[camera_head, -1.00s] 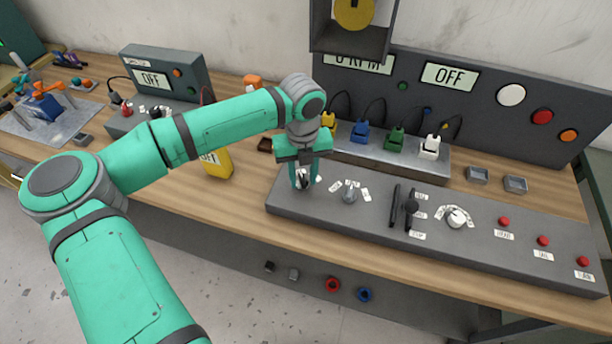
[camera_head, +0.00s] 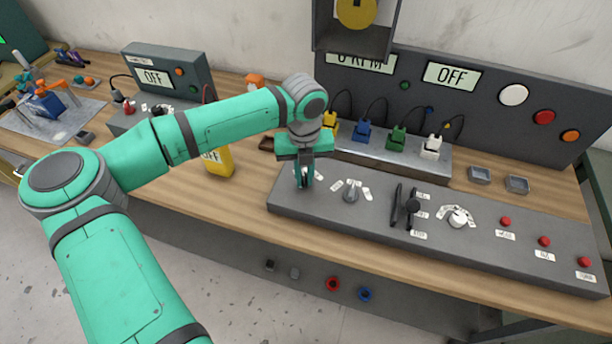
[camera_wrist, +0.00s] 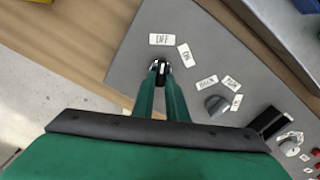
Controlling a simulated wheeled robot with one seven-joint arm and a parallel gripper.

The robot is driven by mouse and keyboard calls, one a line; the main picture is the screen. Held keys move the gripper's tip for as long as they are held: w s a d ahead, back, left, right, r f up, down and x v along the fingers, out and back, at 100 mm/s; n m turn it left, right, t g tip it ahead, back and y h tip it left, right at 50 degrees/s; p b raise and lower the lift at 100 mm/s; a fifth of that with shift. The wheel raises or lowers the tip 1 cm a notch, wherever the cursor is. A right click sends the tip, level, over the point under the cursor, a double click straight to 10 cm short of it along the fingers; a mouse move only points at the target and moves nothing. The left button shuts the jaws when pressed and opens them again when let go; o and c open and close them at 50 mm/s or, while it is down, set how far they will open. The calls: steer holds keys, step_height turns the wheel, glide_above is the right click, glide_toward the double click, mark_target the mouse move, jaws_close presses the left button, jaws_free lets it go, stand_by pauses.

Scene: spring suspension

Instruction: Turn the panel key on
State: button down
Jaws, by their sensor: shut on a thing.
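The panel key (camera_wrist: 160,67) is a small dark and silvery piece at the left end of the grey control panel (camera_head: 430,242). In the wrist view it sits just below an OFF label (camera_wrist: 161,40), with an ON label (camera_wrist: 185,55) to its right. My gripper (camera_head: 304,184) reaches down onto the left end of the panel. In the wrist view its green fingers (camera_wrist: 161,83) are close together on the key. In the head view the fingers hide most of the key. The panel's big display (camera_head: 452,75) reads OFF.
A grey rotary knob (camera_head: 351,194) stands just right of my gripper. Farther right are a black lever (camera_head: 412,206), a white dial (camera_head: 458,219) and red buttons (camera_head: 506,221). Colored plugs (camera_head: 397,138) stand behind. A yellow meter (camera_head: 219,161) is to the left.

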steer(key=m, duration=0.4)
steer(key=shift+w+a, duration=0.1)
steer(key=shift+d+m, duration=0.2)
steer(key=shift+m, duration=0.4)
steer(key=m, duration=0.3)
steer(key=shift+a+m, duration=0.4)
steer(key=shift+m, duration=0.9)
